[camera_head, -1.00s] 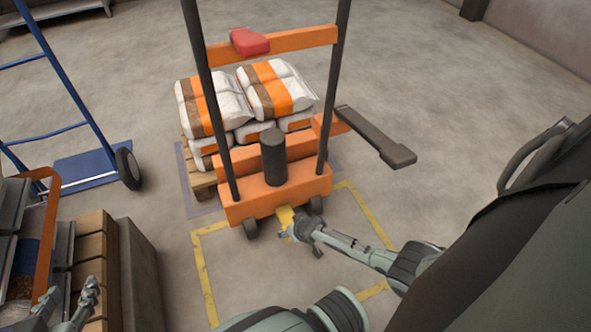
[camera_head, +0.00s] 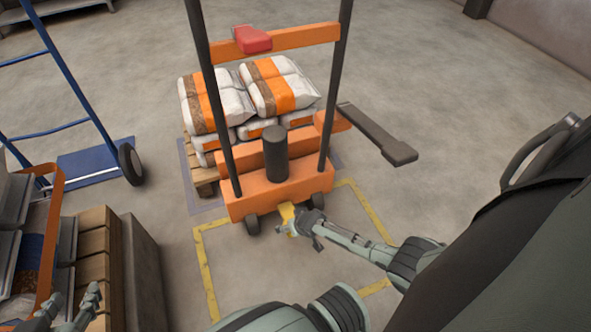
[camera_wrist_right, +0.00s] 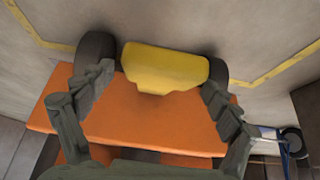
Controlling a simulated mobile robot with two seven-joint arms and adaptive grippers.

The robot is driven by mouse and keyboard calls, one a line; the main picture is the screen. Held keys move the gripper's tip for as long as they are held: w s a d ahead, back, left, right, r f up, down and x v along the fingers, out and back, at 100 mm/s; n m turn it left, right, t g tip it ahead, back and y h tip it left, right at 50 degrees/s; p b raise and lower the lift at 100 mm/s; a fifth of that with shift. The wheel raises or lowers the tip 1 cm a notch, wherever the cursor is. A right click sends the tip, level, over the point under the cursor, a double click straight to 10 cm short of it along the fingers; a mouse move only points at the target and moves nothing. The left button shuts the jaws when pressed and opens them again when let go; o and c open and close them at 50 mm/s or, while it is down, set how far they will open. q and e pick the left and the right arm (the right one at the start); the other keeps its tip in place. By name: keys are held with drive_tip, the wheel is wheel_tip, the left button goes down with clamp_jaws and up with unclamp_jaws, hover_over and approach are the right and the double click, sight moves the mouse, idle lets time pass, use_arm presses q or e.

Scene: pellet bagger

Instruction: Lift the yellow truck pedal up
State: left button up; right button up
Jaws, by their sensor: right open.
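The yellow pedal (camera_head: 287,212) sticks out at the low front of the orange pallet truck (camera_head: 270,191). In the right wrist view the pedal (camera_wrist_right: 165,68) lies ahead of and between the spread fingers. I cannot tell whether a finger touches the pedal. My left gripper (camera_head: 72,305) is at the lower left, beside the wooden boxes, far from the pedal; its fingers look apart.
White and orange bags (camera_head: 275,88) are stacked on a pallet (camera_head: 203,178) behind the truck's mast. A blue hand truck (camera_head: 95,165) stands at the left. Brown boxes (camera_head: 92,260) are at the lower left. Yellow floor lines (camera_head: 204,270) surround the truck's front; the floor there is clear.

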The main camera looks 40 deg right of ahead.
drive_tip(key=shift+s, duration=0.15)
drive_tip(key=shift+s+a+r, duration=0.1)
drive_tip(key=shift+s+r, duration=0.25)
drive_tip(key=shift+r, duration=0.1)
drive_tip(key=v, duration=1)
drive_tip(key=shift+r, duration=0.4)
drive_tip(key=shift+s, duration=0.15)
